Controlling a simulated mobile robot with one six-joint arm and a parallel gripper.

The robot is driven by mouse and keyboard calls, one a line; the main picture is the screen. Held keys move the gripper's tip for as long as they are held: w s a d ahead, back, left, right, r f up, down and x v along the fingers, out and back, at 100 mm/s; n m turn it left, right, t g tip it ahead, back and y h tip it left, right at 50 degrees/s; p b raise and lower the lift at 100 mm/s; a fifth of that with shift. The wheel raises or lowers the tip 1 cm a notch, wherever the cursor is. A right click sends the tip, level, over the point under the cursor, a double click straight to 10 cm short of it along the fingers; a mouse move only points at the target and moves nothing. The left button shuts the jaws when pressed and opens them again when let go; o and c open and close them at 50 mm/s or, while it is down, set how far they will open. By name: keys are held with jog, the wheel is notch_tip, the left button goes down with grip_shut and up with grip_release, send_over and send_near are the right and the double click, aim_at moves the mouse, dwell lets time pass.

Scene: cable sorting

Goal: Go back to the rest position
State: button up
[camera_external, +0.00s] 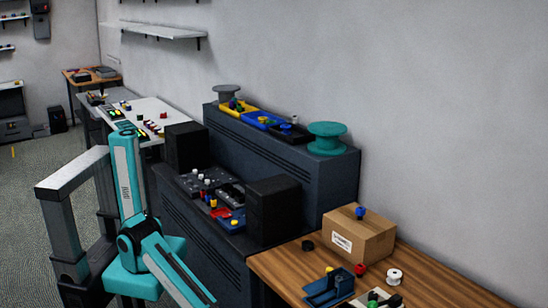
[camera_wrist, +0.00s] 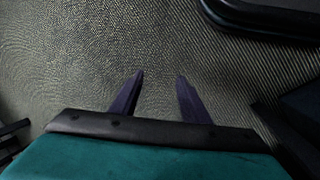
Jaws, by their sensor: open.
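My teal arm (camera_external: 128,190) is folded upright at the left in the external view, beside the dark console. My gripper is not clearly seen in that view. In the wrist view my gripper (camera_wrist: 156,85) shows two dark fingers spread apart with nothing between them.
The dark console (camera_external: 330,190) holds trays and a teal spool (camera_external: 327,138) on top. A wooden table (camera_external: 440,270) at the lower right bears a cardboard box (camera_external: 375,243) and small coloured parts. Open floor (camera_external: 25,185) lies at the left. A dark edge (camera_wrist: 265,15) shows top right in the wrist view.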

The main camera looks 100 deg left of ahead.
jog(key=s+a+r+g+y+p, duration=0.1)
jog(key=s+a, duration=0.4)
jog(key=a, duration=0.6)
jog(key=s+a+r+g+y+p, duration=0.2)
jog(key=s+a+p, duration=0.3)
jog(key=a, duration=0.6)
jog(key=shift+s+a+r+g+y, duration=0.3)
jog(key=shift+s+a+r+g, duration=0.15)
jog(key=shift+s+r, duration=0.25)
